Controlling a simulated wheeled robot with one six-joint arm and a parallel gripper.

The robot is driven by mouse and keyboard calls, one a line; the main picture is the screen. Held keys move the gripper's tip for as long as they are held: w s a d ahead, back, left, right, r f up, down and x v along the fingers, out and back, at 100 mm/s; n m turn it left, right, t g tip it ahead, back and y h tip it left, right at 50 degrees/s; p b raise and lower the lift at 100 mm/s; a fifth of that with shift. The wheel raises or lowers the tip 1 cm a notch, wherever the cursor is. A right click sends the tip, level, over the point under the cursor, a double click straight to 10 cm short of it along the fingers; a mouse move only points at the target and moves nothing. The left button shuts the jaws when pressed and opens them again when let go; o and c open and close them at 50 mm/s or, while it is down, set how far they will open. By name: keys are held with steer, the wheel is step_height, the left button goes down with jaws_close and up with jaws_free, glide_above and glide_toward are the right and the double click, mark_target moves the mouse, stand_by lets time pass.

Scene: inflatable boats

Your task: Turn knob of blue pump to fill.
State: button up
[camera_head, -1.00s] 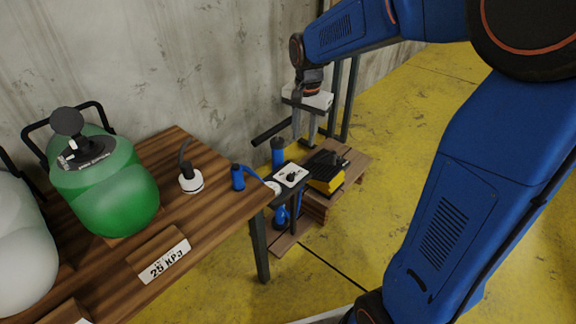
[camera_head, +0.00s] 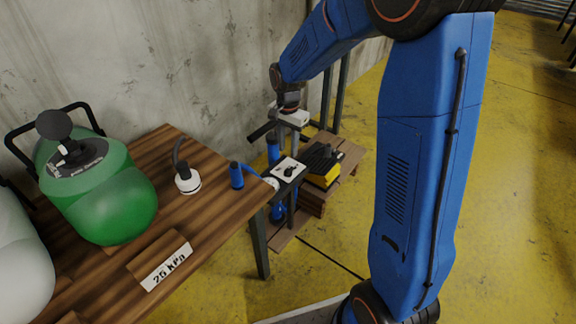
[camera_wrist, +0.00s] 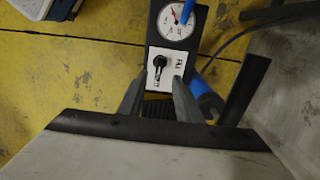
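The blue pump shows in the head view as a white panel (camera_head: 287,169) with a black knob (camera_head: 289,171) and blue parts near it, past the table's right end. In the wrist view the white panel (camera_wrist: 174,78) carries the black knob (camera_wrist: 160,62), with small lettering, partly legible as FILL, beside it. A round white gauge (camera_wrist: 175,22) with a red needle sits above the panel. My gripper (camera_wrist: 157,92) is open and empty, its two fingers apart just below the knob in the wrist view. It shows above the pump in the head view (camera_head: 287,137). I see no contact with the knob.
A wooden table (camera_head: 222,213) on the left holds a green tank (camera_head: 105,195), a 25 kPa sign (camera_head: 166,267), a white-based fitting (camera_head: 187,182) and a blue nozzle (camera_head: 236,175). A concrete wall is close behind.

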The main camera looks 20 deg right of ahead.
mark_target(288, 169)
step_height(288, 169, down, 9)
steer(key=shift+f, duration=0.1)
stand_by(0.3)
jaws_close()
